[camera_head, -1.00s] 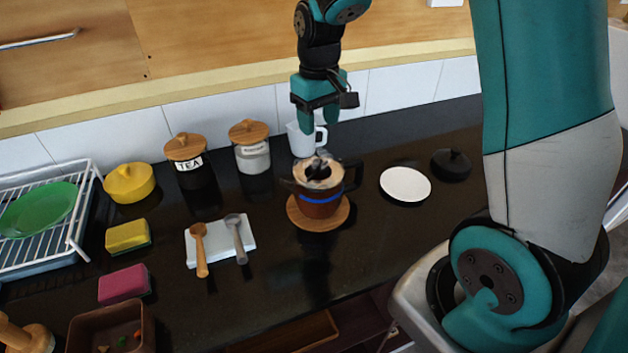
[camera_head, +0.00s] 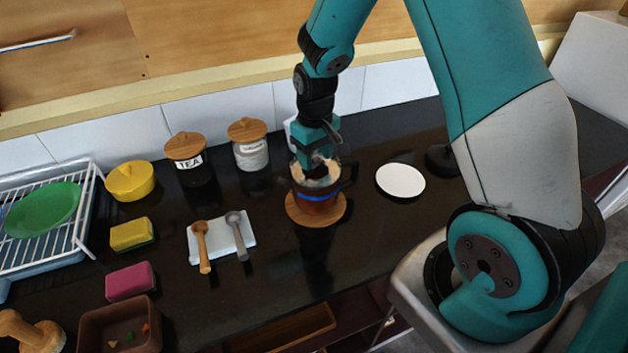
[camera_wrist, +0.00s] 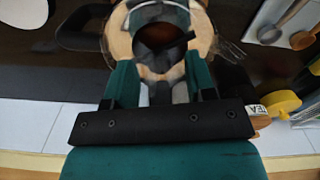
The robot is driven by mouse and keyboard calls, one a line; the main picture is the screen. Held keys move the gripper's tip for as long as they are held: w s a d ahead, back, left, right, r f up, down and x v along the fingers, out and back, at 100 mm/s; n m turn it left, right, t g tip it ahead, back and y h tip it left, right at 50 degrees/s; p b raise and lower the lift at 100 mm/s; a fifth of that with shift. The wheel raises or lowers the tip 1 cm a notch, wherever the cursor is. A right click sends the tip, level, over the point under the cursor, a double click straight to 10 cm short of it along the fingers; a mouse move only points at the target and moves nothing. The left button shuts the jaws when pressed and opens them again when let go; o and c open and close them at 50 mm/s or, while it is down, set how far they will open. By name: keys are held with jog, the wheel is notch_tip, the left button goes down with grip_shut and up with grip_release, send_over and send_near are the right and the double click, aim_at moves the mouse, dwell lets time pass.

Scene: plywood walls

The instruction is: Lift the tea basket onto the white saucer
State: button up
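The glass teapot (camera_head: 312,186), with a blue band and dark handle, stands on a round wooden trivet (camera_head: 330,213). My gripper (camera_head: 315,158) is lowered over its mouth and hides most of the inside. In the wrist view my gripper (camera_wrist: 160,76) is open, its two teal fingers apart at the rim. A round dark opening with a black bar, apparently the tea basket (camera_wrist: 160,36), lies just beyond the fingertips. I cannot tell whether the fingers touch it. The white saucer (camera_head: 401,181) is empty, to the right of the teapot.
A black lid (camera_head: 444,160) is partly behind my arm. A TEA jar (camera_head: 187,160), a second jar (camera_head: 250,146) and a white mug (camera_head: 292,131) stand behind the teapot. A white rest with two spoons (camera_head: 222,236) lies to the left. Counter in front is clear.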

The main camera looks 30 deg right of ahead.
grip_shut()
